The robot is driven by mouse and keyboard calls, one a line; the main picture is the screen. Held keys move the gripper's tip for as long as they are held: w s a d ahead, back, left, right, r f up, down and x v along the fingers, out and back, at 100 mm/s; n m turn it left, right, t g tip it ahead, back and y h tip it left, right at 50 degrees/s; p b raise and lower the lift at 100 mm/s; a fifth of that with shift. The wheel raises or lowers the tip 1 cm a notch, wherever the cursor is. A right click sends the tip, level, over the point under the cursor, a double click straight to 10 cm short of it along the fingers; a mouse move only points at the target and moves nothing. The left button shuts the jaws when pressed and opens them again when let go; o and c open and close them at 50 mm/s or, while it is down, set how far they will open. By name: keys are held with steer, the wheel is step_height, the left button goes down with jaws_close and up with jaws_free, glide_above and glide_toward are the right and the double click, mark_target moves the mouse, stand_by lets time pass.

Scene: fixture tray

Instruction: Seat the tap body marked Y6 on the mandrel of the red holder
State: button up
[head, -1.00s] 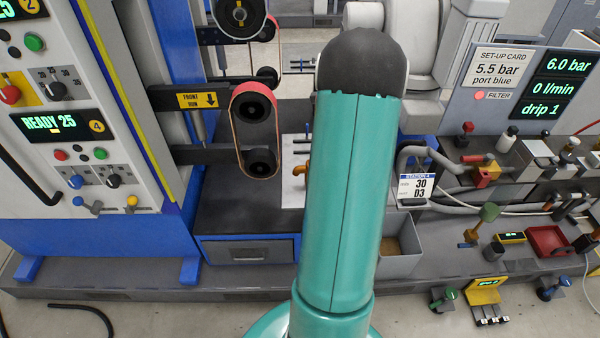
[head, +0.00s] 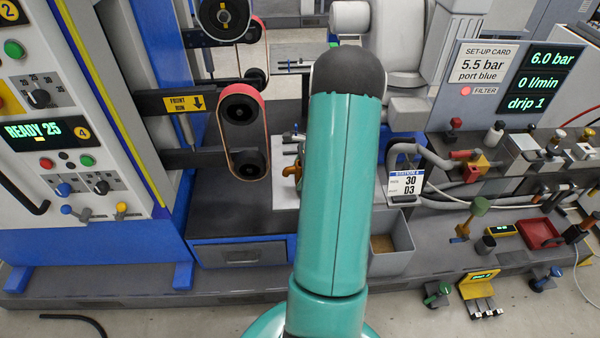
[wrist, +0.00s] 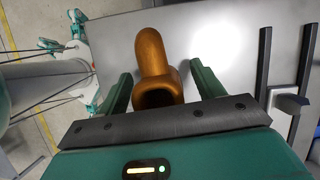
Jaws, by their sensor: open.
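An orange-brown tap body (wrist: 152,55) lies on a pale grey plate (wrist: 222,45) in the wrist view, its open end toward my gripper. My gripper (wrist: 160,88) is open, with one green finger on each side of the tap body. Gaps show beside both fingers. No Y6 mark can be read. In the head view a little of an orange-brown piece (head: 292,172) shows on the pale plate (head: 284,194), left of my arm. My arm hides my gripper and much of the plate there. I cannot make out the red holder or its mandrel.
Two dark bars with a grey block (wrist: 288,100) stand on the plate's right in the wrist view. In the head view, a belt unit (head: 240,145) overhangs the left, a grey bin (head: 397,257) stands right of my arm, and a red tray (head: 540,233) sits further right.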

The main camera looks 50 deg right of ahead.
jaws_close()
stand_by(0.3)
steer(key=shift+r, duration=0.1)
steer(key=shift+w+r, duration=0.1)
steer(key=shift+r, duration=0.55)
steer(key=s+a+r, duration=0.2)
steer(key=s+r, duration=0.3)
steer(key=s, duration=0.1)
steer(key=s+a+r, duration=0.2)
steer(key=s+r, duration=0.4)
steer(key=s, duration=0.1)
steer(key=shift+s+a+r, duration=0.2)
steer(key=shift+a, duration=0.1)
steer(key=shift+r, duration=0.15)
